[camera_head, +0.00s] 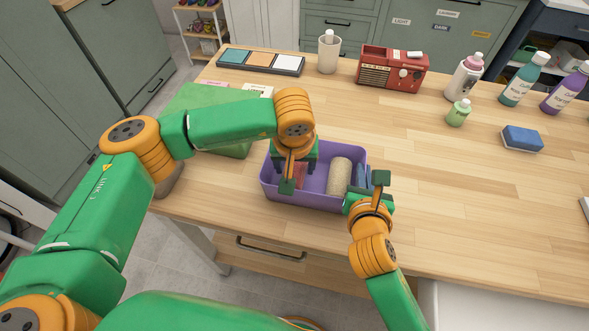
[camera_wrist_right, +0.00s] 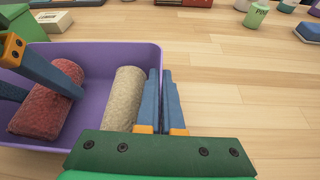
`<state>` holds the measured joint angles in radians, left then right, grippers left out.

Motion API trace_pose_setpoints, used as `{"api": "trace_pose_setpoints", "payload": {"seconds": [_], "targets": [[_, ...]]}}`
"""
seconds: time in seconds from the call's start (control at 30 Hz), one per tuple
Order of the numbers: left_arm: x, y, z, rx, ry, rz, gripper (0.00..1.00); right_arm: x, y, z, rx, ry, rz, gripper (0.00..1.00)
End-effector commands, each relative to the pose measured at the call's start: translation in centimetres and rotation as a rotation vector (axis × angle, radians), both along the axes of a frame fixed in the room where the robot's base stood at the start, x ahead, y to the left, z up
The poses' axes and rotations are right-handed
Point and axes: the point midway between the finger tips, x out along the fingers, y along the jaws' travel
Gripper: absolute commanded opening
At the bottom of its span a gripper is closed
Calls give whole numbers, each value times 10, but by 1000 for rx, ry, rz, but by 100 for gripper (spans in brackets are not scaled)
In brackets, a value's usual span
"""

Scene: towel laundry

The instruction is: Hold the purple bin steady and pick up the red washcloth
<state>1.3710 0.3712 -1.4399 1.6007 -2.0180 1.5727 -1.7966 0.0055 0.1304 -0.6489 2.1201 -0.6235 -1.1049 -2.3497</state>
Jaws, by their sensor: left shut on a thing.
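The purple bin (camera_head: 318,187) stands on the wooden table near its front edge. The rolled red washcloth (camera_wrist_right: 45,108) lies in the bin's left part; in the head view my left gripper (camera_head: 292,175) partly hides it. The left gripper reaches down into the bin, its fingers on either side of the red washcloth, shut on it. A rolled beige washcloth (camera_head: 340,176) lies to its right in the bin. My right gripper (camera_wrist_right: 163,85) is at the bin's right wall, its blue fingers close together, one inside and one outside, shut on the wall.
A colour tray (camera_head: 262,62), a cup (camera_head: 329,52) and a red radio (camera_head: 392,70) stand at the back. Bottles and a blue sponge (camera_head: 522,138) are at right. The table right of the bin is clear.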

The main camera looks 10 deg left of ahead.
Motion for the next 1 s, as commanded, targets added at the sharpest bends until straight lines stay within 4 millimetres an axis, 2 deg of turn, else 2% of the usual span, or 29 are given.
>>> {"api": "trace_pose_setpoints", "payload": {"seconds": [0.2, 0.37, 0.63, 0.67, 0.77, 0.8, 1.0], "targets": [[1, 0, 61, 0, -7, 1, 16, 0, 0, 0, 0, 1, 0, 0], [1, 0, 88, 0, -4, 1, 16, 0, 0, 0, 0, 1, 0, 0], [0, 0, 93, 0, -1, -1, 16, 0, 0, 0, 0, 1, 0, 0], [0, 0, 93, 0, -1, -1, 16, 0, 0, 0, 0, 1, 0, 6], [0, 0, 93, 0, -1, -1, 16, 0, 0, 0, 0, 1, 0, 33], [0, 0, 93, 0, -1, -1, 16, 0, 0, 0, 0, 1, 0, 38], [0, 0, 93, 1, -2, -1, 16, 0, 0, 0, 0, 0, 0, 38]]}}
